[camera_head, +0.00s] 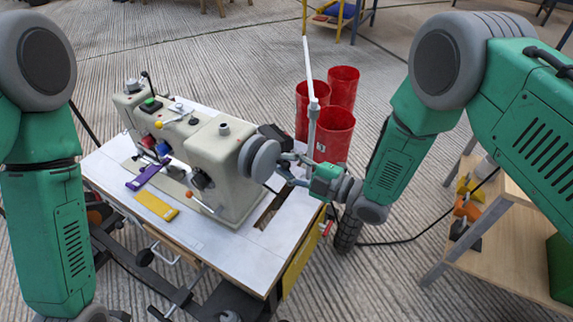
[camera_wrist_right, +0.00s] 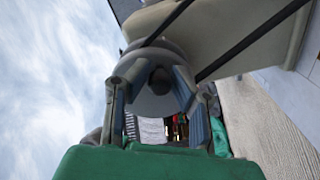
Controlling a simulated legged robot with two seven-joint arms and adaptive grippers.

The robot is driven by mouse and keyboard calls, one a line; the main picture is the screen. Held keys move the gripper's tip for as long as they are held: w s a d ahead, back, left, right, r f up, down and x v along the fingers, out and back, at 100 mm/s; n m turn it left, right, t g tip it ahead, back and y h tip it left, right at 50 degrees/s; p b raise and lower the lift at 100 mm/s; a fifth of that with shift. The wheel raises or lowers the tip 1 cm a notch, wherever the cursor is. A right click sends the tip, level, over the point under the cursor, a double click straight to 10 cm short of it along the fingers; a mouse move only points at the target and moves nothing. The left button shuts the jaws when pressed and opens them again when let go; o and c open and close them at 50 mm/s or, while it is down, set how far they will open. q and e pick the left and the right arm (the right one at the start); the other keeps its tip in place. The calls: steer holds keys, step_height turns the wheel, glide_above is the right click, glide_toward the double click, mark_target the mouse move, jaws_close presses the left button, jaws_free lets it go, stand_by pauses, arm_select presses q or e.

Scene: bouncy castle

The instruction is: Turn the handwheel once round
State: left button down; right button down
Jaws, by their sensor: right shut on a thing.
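The grey handwheel (camera_head: 264,161) is at the right end of a cream sewing machine (camera_head: 218,152) on a white-topped table. My right gripper (camera_head: 284,166) reaches the wheel from the right and is shut on it. In the right wrist view the round handwheel (camera_wrist_right: 154,104) sits between the two fingers of the gripper (camera_wrist_right: 156,84), with a dark hub in its middle. The fingers hide part of the wheel's rim.
A purple strip (camera_head: 143,178) and a yellow strip (camera_head: 157,206) lie on the white tabletop (camera_head: 210,239). Several red bins (camera_head: 334,133) stand behind my right gripper. A wooden shelf unit (camera_head: 500,240) with small items is at the right. Ribbed floor lies between.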

steer(key=shift+w, duration=0.1)
steer(key=c, duration=1.4)
jaws_free()
steer(key=v, duration=1.2)
steer(key=shift+f, duration=0.1)
